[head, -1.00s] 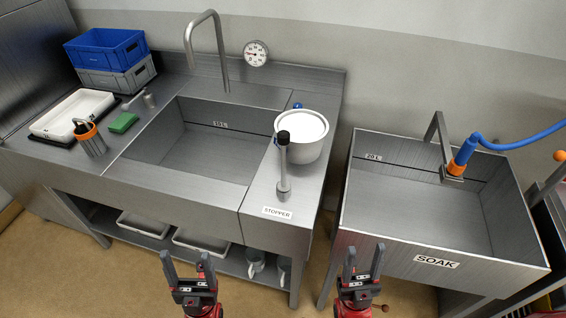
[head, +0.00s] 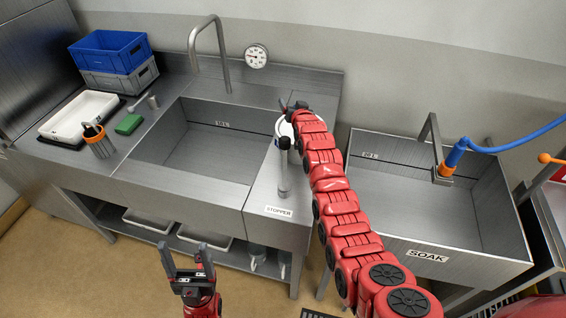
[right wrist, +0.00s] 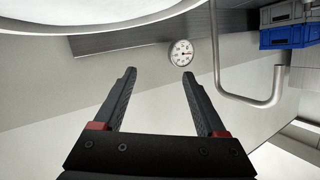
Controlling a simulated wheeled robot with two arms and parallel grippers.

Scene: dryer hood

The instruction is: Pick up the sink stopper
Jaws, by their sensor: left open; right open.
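The sink stopper (head: 283,178), a grey upright tube with a black top, stands on the steel counter behind the STOPPER label (head: 279,211). My right arm reaches up past its right side. My right gripper (head: 291,106) is beyond the stopper, by the white pot, mostly hidden by its own arm. In the right wrist view the right gripper (right wrist: 159,74) is open with nothing between its fingers, and the stopper does not show there. My left gripper (head: 184,248) is open and empty, low in front of the counter.
The sink basin (head: 195,155) lies left of the stopper. The white pot (head: 281,125) is partly hidden by my right arm. The SOAK basin (head: 428,255) stands right. A tap (head: 223,60) and a gauge (head: 256,57) are at the back. Blue and grey crates (head: 110,52) stand back left.

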